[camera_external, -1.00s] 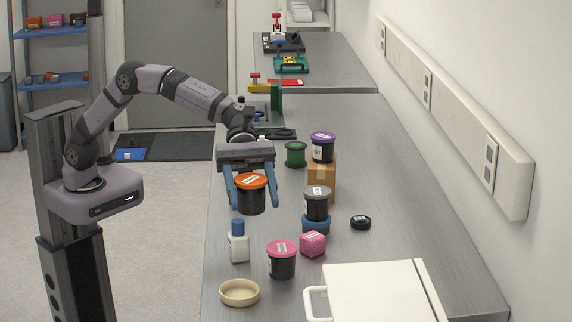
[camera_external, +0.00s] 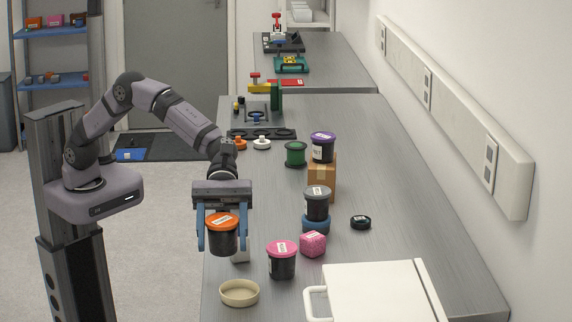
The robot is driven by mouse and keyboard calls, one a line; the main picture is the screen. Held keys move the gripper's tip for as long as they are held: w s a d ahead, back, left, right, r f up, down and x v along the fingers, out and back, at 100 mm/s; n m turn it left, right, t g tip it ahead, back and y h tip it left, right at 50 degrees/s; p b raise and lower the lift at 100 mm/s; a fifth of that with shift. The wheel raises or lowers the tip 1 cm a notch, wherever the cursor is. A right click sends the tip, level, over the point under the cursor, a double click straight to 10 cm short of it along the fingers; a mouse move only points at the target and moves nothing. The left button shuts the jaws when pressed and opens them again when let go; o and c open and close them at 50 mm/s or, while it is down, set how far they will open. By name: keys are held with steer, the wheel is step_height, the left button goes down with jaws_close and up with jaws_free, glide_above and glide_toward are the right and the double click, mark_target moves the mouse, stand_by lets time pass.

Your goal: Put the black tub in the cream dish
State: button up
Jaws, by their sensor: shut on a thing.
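My gripper (camera_external: 222,243) is shut on a black tub with an orange lid (camera_external: 222,236), its blue fingers on either side of it. The tub is upright and held above the bench's left side. The cream dish (camera_external: 239,293) is round, shallow and empty. It sits on the bench at the near left edge, below and slightly right of the held tub in the picture. The tub is apart from the dish.
A grey-lidded tub (camera_external: 317,203) sits on a blue item. A white lidded case (camera_external: 380,295) fills the near right.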

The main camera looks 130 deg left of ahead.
steer(key=shift+f+p, duration=0.75)
steer(key=shift+f, duration=3.95)
steer(key=shift+f, duration=0.1)
steer(key=shift+f, duration=0.15)
steer(key=o, duration=1)
steer(key=shift+o, duration=0.2)
steer(key=shift+r, duration=0.25)
steer(key=b+v, duration=0.2)
steer(key=v, duration=1)
steer(key=shift+b, duration=0.4)
